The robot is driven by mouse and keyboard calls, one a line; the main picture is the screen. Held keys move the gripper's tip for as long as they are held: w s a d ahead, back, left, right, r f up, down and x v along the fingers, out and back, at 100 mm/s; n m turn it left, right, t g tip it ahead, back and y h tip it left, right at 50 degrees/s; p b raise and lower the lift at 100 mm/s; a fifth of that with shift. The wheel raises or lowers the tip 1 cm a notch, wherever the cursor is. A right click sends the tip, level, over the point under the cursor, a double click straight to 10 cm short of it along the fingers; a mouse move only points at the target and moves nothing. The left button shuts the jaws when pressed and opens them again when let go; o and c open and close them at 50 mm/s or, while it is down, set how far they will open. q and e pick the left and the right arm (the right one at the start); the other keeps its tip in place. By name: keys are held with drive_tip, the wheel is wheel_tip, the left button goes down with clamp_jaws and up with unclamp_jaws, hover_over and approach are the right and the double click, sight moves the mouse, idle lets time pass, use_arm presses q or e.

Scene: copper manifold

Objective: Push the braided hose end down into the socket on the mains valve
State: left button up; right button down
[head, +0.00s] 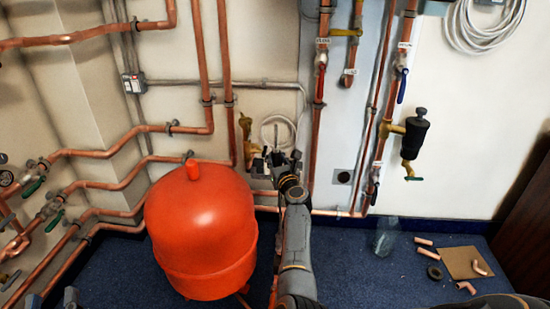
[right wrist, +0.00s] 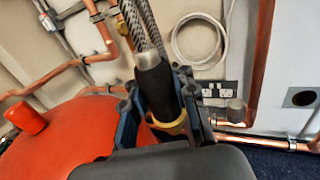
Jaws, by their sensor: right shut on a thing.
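My right gripper (head: 272,160) is in front of the wall, just right of the red vessel. In the right wrist view its fingers (right wrist: 163,115) are shut around the black sleeve of the braided hose end (right wrist: 153,80). Grey braided hose (right wrist: 145,25) runs up from the sleeve. A brass collar (right wrist: 178,126) shows just below the sleeve, partly hidden by the gripper; I cannot tell whether it belongs to the hose or the valve. A brass valve (head: 247,135) stands beside the gripper in the head view; its socket is hidden. My left gripper (head: 52,298) shows only its fingertips, apart, at the bottom left.
The red vessel (head: 201,225) stands close left of my right arm. Copper pipes (head: 225,70) run along the wall. A cable coil (right wrist: 200,40) and a wall outlet (right wrist: 218,92) are behind the gripper. Copper offcuts and a cardboard piece (head: 465,262) lie on the floor at right.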

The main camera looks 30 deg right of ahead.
drive_tip(key=shift+r+p, duration=0.5)
drive_tip(key=shift+r, duration=0.05)
use_arm(q)
wheel_tip(320, 180, down, 9)
drive_tip(key=a+g+y+p, duration=0.1)
drive_tip(key=g+y, duration=0.1)
drive_tip(key=g, duration=0.3)
drive_tip(key=shift+s+a+f+g, duration=0.15)
drive_tip(key=shift+s+a+g, duration=0.15)
drive_tip(key=shift+g, duration=0.1)
use_arm(e)
drive_tip(key=shift+r, duration=0.5)
